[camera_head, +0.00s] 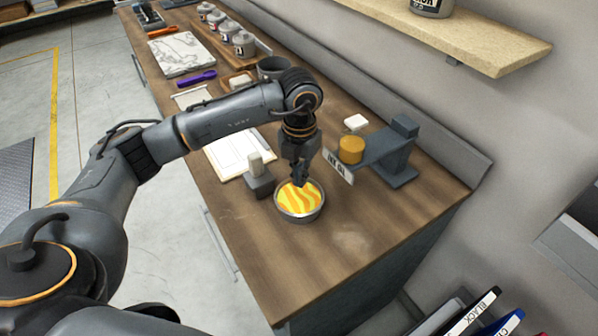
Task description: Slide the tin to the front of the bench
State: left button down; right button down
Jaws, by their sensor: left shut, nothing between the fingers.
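The tin (297,203) is a round, low metal tin with a yellow and orange striped top. It stands on the wooden bench (365,245), with bare wood between it and the bench's near end. My left gripper (299,183) points down over the far part of the tin and is shut, with nothing held. Its fingertips are at or just above the tin's top; I cannot tell whether they touch. My right gripper is not in view.
Close beside the tin are a small grey block with a pale top (258,178) and a grey stand (392,155) with an amber cylinder (351,150) and a label plate. White sheets (237,153) lie behind. A wall shelf (470,40) overhangs at upper right.

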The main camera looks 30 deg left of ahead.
aim_at(291, 206)
pick_arm(q)
notch_tip(291, 206, down, 6)
jog(key=shift+s+r+p, duration=0.15)
jog(key=shift+r+p, duration=0.05)
jog(key=shift+p, duration=0.6)
jog(key=s+p, duration=0.2)
jog(key=shift+s+a+f, duration=0.1)
jog(key=shift+s+f, duration=0.2)
jog(key=shift+s, duration=0.65)
jog(key=shift+f, duration=0.1)
jog(key=shift+w, duration=0.1)
